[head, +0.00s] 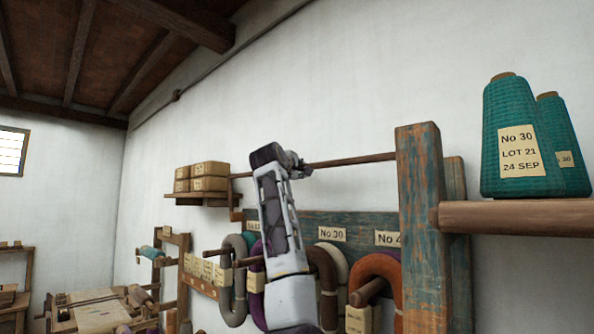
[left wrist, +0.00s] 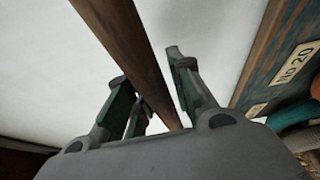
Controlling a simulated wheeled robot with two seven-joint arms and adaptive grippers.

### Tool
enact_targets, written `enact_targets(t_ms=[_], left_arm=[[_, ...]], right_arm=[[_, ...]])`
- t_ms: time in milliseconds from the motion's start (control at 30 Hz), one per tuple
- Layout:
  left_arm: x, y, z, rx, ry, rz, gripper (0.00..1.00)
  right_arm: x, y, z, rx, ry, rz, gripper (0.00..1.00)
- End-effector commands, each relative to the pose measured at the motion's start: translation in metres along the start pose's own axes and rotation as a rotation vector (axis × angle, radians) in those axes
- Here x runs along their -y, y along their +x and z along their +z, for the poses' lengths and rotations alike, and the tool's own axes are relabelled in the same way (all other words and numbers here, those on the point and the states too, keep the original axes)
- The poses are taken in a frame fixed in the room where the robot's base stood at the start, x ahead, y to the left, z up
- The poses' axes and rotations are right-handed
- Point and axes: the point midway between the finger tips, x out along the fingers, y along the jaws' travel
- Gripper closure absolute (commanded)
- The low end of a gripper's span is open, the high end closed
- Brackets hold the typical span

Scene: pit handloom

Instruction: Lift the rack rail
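The rack rail (head: 350,161) is a thin brown wooden rod running high along the wall, from a small left shelf to the blue-brown post at right. My left arm rises in the middle of the head view, with its gripper (head: 300,164) at the rail, fingers mostly hidden. In the left wrist view the rail (left wrist: 128,45) runs lengthwise between the fingers of my left gripper (left wrist: 155,85). The fingers stand apart, with a visible gap on the right finger's side. I cannot tell whether the left finger touches the rail. My right gripper is not in view.
Yarn hanks (head: 382,268) hang on pegs below a blue labelled board (head: 360,222). A thick post (head: 424,230) and a shelf (head: 520,217) with teal cones (head: 515,140) stand at right. Wrapped boxes (head: 208,170) sit on the left shelf. The wall above the rail is clear.

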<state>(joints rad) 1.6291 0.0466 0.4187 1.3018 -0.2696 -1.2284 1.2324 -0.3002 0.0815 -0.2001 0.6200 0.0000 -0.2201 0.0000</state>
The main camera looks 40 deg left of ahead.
Motion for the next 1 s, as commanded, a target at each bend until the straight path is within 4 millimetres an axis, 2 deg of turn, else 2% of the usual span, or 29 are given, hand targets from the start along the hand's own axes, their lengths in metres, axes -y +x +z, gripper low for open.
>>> enact_targets(t_ms=[33,100,667,1000], left_arm=[[0.002,0.001,0.001,0.001,0.000,-0.003,0.68],[0.001,0.001,0.001,0.001,0.000,-0.001,0.59],[-0.002,-0.006,-0.001,-0.002,0.000,0.004,0.59],[-0.001,-0.031,0.000,-0.002,0.000,0.005,0.59]], right_arm=[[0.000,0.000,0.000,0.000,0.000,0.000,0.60],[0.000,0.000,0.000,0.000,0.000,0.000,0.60],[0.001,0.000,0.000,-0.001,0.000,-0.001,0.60],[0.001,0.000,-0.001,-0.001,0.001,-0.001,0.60]])
